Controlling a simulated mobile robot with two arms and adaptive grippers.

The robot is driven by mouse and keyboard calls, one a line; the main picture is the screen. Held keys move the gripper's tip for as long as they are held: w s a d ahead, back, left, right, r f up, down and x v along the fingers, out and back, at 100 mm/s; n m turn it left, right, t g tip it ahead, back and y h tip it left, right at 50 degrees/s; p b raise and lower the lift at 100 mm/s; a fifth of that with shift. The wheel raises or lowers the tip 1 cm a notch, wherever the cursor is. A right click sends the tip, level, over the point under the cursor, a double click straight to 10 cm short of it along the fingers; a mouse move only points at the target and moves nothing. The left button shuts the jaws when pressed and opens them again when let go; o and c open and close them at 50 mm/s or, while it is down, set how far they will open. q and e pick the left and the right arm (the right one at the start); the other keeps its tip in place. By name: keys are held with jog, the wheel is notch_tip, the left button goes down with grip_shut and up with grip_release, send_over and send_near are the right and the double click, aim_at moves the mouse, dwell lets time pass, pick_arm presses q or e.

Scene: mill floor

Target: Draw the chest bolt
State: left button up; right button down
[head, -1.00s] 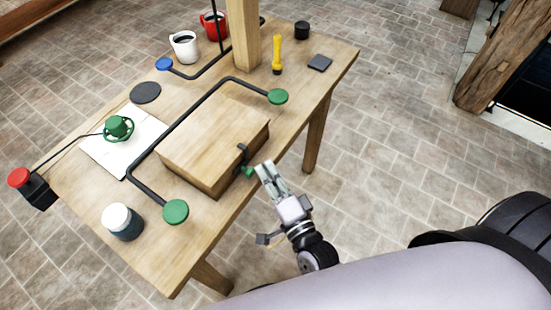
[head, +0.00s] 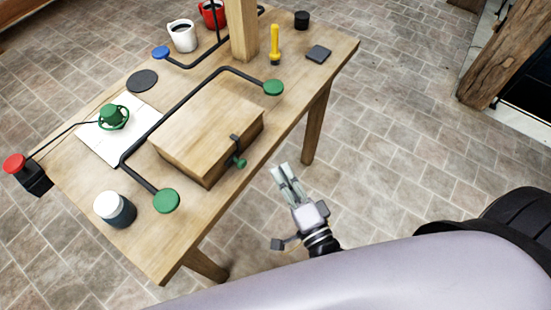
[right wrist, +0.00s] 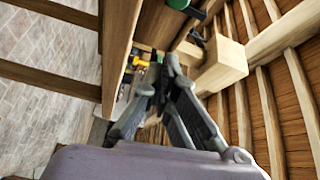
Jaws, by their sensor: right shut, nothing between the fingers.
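The wooden chest (head: 205,135) sits closed on the table. On its front side is a dark latch piece (head: 235,142) with a green-knobbed bolt (head: 239,163) just below it. My right gripper (head: 281,170) is shut and empty, beyond the table's front edge, to the right of the bolt and apart from it. The right gripper also shows in the right wrist view (right wrist: 167,62), with a green knob (right wrist: 178,4) at the top edge. My left gripper is not in view.
A black bar with green round ends (head: 166,201) runs around the chest on the wooden table (head: 215,210). The floor right of the table is clear.

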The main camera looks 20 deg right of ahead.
jog(key=s+d+f+n+g, duration=0.1)
jog(key=s+f+n+g, duration=0.2)
jog(key=f, duration=0.8)
jog(key=s+d+f+n+g, duration=0.1)
jog(key=s+f+n+g, duration=0.25)
jog(key=f, duration=0.75)
jog(key=s+d+f+n+g, duration=0.1)
jog(key=s+f+n+g, duration=0.25)
jog(key=f, duration=0.75)
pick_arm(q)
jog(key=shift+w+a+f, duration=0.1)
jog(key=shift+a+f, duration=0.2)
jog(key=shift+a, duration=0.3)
pick_arm(e)
jog(key=s+d+f+n+g+h, duration=0.1)
jog(key=s+d+f+n+g, duration=0.2)
jog(key=s+f, duration=0.5)
jog(key=s+d+f+n+g+h, duration=0.2)
jog(key=s+d+f+n+g, duration=0.2)
jog(key=s+f, duration=0.5)
jog(key=shift+s+d, duration=0.6)
jog(key=shift+d, duration=0.35)
